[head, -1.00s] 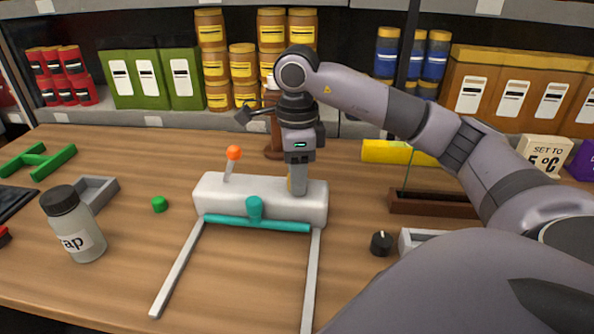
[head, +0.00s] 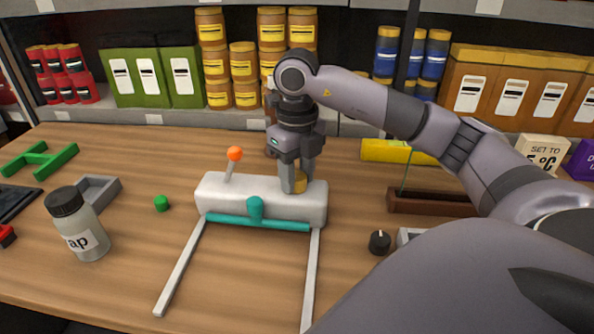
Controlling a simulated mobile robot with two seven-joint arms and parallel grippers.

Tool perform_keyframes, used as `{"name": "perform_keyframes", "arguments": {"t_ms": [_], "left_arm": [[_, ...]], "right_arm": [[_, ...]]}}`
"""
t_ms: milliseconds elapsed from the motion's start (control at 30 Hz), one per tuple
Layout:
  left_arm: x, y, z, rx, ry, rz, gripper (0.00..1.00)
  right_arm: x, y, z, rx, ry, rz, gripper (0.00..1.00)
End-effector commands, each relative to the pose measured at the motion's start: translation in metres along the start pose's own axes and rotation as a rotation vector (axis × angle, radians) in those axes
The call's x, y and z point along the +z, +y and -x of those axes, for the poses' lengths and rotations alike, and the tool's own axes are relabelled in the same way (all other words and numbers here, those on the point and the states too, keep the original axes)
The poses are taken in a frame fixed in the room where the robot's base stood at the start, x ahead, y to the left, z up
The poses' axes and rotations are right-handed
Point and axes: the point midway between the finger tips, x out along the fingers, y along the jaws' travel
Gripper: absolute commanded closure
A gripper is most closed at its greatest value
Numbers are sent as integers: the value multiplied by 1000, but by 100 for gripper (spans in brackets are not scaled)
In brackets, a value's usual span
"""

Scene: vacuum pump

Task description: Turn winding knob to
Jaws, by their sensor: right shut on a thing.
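A white box-shaped device (head: 240,200) stands on the table, with an orange-tipped lever (head: 235,154) on its top left and a teal bar (head: 280,224) along its front. A brass-coloured knob (head: 300,186) sits on its top right. My right gripper (head: 298,184) points down from above and is shut on the brass knob, its fingers partly hiding it. A black knob with a white mark (head: 379,242) lies on the table to the right. My left gripper is not in view.
Two pale rails (head: 183,266) run forward from the device. A grey jar (head: 78,224), green cap (head: 161,203) and grey tray (head: 98,191) lie at left. A brown holder (head: 430,203) and yellow block (head: 390,151) are at right. Shelves of containers stand behind.

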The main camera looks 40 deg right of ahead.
Motion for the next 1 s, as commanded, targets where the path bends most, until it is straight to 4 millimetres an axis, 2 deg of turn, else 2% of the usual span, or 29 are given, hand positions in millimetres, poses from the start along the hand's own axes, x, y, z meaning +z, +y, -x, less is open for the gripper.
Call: {"name": "perform_keyframes", "arguments": {"t_ms": [1000], "left_arm": [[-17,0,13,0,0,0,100]], "right_arm": [[1,-1,3,2,-5,-965,91]]}}
